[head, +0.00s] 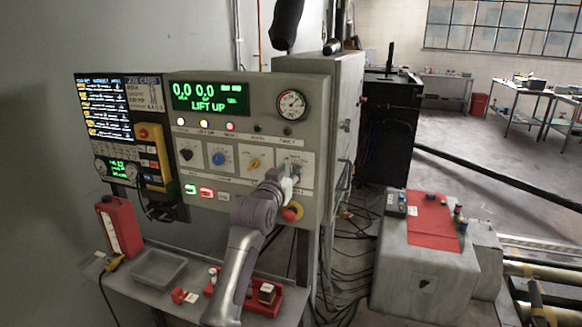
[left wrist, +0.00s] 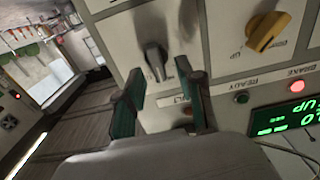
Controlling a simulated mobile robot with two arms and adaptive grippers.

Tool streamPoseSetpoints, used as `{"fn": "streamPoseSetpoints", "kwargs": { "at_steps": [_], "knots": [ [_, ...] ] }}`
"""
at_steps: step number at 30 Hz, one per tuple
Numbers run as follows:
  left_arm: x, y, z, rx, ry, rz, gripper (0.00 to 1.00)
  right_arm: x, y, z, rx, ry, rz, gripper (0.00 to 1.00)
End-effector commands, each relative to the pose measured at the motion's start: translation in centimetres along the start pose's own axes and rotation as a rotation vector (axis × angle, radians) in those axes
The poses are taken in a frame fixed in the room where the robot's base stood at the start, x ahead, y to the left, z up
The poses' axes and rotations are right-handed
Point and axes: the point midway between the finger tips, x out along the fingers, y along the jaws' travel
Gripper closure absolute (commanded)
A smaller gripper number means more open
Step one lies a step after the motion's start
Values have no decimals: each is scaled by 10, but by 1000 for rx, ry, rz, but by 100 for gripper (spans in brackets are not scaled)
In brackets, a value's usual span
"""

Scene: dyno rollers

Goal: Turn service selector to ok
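The grey control panel (head: 245,120) carries a row of selector knobs. A black knob (head: 187,154), a blue knob (head: 220,158) and a yellow knob (head: 254,163) show in the head view. My left gripper (head: 284,180) is at the rightmost selector and partly hides it. In the left wrist view, that selector's grey knob (left wrist: 155,60) lies just ahead of and between the teal fingertips of my left gripper (left wrist: 160,68). The fingers are open, with gaps beside the knob. The service label cannot be read. My right gripper is not in view.
A red button (head: 290,214) sits just below my left gripper. A lit display (head: 208,96) reads "LIFT UP", with a gauge (head: 291,103) to its right. Below, a shelf holds a grey tray (head: 158,269) and small red parts. The yellow knob (left wrist: 268,30) is close beside.

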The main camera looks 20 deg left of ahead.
Motion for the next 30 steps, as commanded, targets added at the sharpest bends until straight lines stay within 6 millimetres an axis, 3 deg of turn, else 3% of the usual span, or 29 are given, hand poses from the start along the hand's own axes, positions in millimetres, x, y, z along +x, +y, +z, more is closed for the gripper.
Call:
{"fn": "streamPoseSetpoints", "kwargs": {
  "at_steps": [6, 15, 22, 30],
  "knots": [
    [15, 0, 0, 1, -1, 0, 62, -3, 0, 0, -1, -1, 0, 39],
    [16, 0, 1, 0, 0, 0, 62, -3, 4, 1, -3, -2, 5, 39],
    [16, 0, 1, 0, 0, 0, 100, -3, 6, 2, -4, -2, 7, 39],
    [16, 0, 0, -22, -1, 0, 100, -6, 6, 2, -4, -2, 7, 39]
  ]
}}
